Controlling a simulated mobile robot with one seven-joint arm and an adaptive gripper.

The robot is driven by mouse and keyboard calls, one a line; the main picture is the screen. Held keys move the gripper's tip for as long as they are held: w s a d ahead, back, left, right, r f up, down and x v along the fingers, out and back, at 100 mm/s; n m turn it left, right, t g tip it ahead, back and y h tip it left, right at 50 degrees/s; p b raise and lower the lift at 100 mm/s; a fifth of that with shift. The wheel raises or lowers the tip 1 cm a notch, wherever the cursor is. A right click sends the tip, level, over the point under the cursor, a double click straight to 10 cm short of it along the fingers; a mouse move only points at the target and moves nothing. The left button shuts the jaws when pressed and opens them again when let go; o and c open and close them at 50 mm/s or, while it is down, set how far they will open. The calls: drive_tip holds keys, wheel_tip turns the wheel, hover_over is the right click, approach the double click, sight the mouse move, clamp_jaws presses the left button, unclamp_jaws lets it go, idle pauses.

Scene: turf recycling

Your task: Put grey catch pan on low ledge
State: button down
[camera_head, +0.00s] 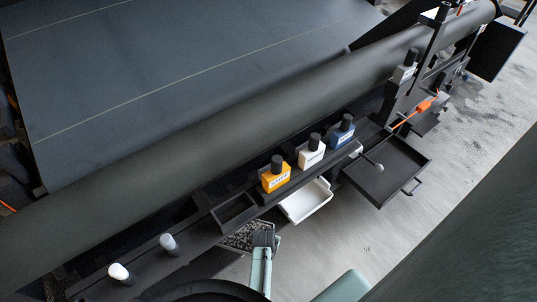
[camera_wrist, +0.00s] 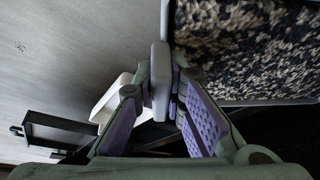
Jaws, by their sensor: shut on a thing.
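The grey catch pan shows in the wrist view as a pale grey rim and grip (camera_wrist: 160,85), with black-and-cream speckled granules filling the space on its right. My gripper (camera_wrist: 158,98) is shut on this grey grip. In the head view my gripper (camera_head: 263,238) is at the lower middle, beside the speckled pan (camera_head: 240,248), which is partly hidden under the dark rail. I cannot tell whether the pan rests on anything, or which surface is the low ledge.
A dark rail (camera_head: 205,228) carries a yellow bottle (camera_head: 275,179), a white bottle (camera_head: 311,155) and a blue bottle (camera_head: 342,132). A white tray (camera_head: 306,203) and a black tray (camera_head: 388,170) sit below it, right of my gripper. Bare floor (camera_head: 440,170) lies at right.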

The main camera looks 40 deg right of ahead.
drive_tip(key=shift+s+a+r, duration=0.15)
idle(0.3)
drive_tip(key=shift+s+a+p, duration=0.1)
drive_tip(key=shift+p, duration=0.25)
wheel_tip(320, 180, down, 8)
drive_tip(key=b, duration=0.6)
drive_tip(key=shift+b, duration=0.3)
drive_tip(key=shift+f, duration=0.4)
drive_tip(key=c, duration=1.6)
unclamp_jaws()
drive_tip(key=o, duration=0.4)
drive_tip(key=shift+c, duration=0.2)
